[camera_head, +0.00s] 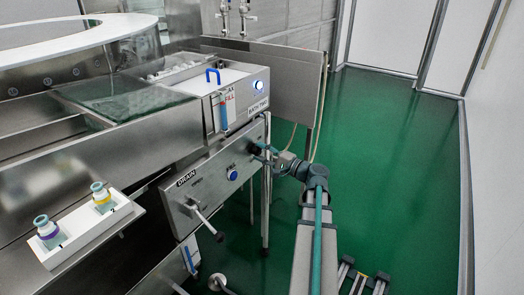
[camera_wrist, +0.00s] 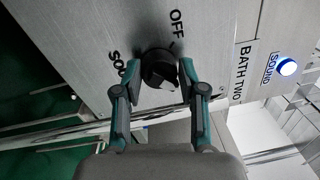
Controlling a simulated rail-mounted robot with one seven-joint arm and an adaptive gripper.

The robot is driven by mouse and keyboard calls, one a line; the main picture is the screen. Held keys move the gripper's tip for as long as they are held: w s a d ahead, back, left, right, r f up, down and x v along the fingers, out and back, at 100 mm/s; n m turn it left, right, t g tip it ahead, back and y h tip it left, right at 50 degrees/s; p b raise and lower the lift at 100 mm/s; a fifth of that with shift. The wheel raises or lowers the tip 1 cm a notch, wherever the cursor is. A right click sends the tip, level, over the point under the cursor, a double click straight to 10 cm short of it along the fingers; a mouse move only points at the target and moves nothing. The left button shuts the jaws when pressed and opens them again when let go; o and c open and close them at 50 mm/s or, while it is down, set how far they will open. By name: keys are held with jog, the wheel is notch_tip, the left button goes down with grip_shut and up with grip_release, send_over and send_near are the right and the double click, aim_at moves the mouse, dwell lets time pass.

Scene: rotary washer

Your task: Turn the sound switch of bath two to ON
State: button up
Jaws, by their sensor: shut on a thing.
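The black round sound switch (camera_wrist: 158,68) sits on the steel panel between my fingers in the wrist view. The word OFF is beside it at the upper right, and a partly covered label starting with SO is at its left. A BATH TWO label (camera_wrist: 243,72) is to the right. My gripper (camera_wrist: 159,78) has its fingers on both sides of the switch, shut on it. The switch's pointer direction is hard to tell. In the head view my gripper (camera_head: 262,150) is at the right end of the front panel and largely hides the switch.
A lit blue SOUND light (camera_wrist: 287,67) is right of the label; a lit blue light (camera_head: 258,86) shows on the bath's white end. The drain lever (camera_head: 205,219) sticks out at lower left. A tray (camera_head: 90,228) holds two bottles. Green floor (camera_head: 400,150) is clear at right.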

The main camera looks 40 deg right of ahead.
jog(key=shift+a+f, duration=0.1)
jog(key=shift+f, duration=0.05)
jog(key=o, duration=1.1)
jog(key=shift+s, duration=0.1)
jog(key=v, duration=1.1)
jog(key=shift+s+d, duration=0.25)
jog(key=shift+s, duration=0.15)
